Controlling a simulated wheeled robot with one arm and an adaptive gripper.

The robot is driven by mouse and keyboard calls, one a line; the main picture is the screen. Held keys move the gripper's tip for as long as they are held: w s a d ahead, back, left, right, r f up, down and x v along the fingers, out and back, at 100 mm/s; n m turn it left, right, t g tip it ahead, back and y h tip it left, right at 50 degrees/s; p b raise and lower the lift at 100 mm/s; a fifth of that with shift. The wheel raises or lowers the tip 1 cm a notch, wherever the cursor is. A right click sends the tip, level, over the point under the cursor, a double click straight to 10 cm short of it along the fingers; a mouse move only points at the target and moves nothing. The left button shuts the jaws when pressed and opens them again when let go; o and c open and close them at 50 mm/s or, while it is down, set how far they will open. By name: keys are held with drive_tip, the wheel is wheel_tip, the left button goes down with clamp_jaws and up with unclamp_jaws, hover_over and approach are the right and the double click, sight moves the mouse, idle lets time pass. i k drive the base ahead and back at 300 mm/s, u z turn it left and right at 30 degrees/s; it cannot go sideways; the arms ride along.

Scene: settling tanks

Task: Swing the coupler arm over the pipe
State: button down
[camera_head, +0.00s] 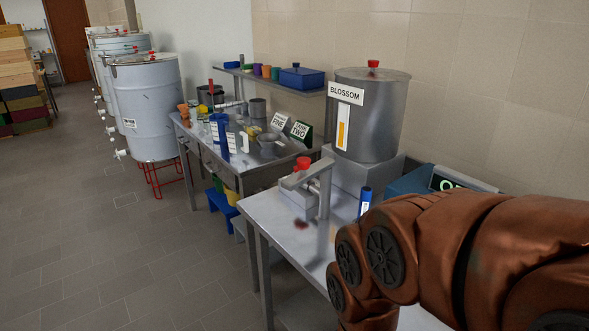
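A grey metal fixture stands on the near steel table. It has an upright post (324,198) and a flat arm (293,180) reaching out to the left from it, with a red knob (303,163) on top. I take this flat arm to be the coupler arm, but I cannot be sure. A low grey block sits beneath it. I cannot pick out the pipe clearly. My brown-covered arm fills the lower right, to the right of the fixture and apart from it. My gripper is outside the view.
A steel tank labelled BLOSSOM (372,120) stands on a block behind the fixture. A blue cylinder (365,201) and a blue scale (420,182) are nearby. A second cluttered table (190,130) stands beyond, with large drums (147,105) farther left.

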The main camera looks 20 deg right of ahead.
sight(307, 172)
drive_tip(key=k, duration=1)
drive_tip(key=u, duration=0.35)
drive_tip(key=i, duration=0.45)
drive_tip(key=u, duration=0.75)
drive_tip(key=i, duration=1.6)
drive_tip(key=z, duration=0.55)
